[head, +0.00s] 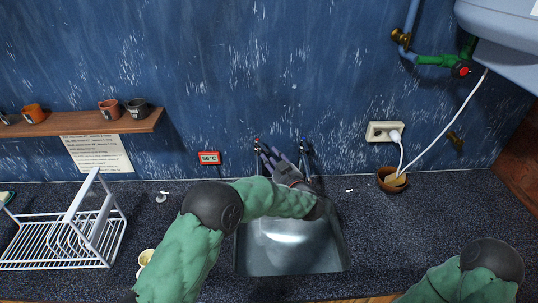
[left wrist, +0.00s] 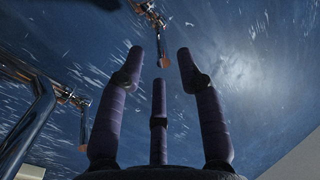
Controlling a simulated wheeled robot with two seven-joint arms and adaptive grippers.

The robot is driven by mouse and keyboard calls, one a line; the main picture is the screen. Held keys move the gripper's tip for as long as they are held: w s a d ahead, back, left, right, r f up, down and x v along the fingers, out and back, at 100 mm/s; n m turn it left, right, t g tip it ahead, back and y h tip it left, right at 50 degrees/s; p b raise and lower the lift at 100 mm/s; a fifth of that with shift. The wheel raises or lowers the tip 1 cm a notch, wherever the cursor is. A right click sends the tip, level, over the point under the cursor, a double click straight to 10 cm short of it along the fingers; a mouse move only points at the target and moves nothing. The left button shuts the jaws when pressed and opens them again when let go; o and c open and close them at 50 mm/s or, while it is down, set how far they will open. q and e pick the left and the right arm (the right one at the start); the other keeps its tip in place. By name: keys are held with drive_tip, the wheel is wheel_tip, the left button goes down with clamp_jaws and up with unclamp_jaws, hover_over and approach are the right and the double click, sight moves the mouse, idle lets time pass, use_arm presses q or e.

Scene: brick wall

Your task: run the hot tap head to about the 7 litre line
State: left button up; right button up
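The hot tap (head: 257,146), with a red mark on top, stands at the back of the sink, left of the blue-marked tap (head: 305,146). My left gripper (head: 271,157) reaches over the sink's back edge, its dark purple fingers between the two taps and close to the red-marked one. In the left wrist view its three fingers (left wrist: 158,75) are spread and empty. A chrome tap fitting (left wrist: 150,12) shows beyond the fingertips there. The metal sink (head: 290,258) is partly covered by my left arm; I see no litre line. My right gripper is out of view.
A red display reading 56°C (head: 209,158) is on the wall. A white dish rack (head: 60,240) stands at left, a pale cup (head: 146,257) beside my left arm. A brown bowl (head: 392,180) sits at right below a socket (head: 384,131). Counter right of the sink is mostly clear.

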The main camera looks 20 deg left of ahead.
use_arm(q)
drive_tip(key=v, duration=0.9)
drive_tip(key=shift+s, duration=0.15)
idle(5.0)
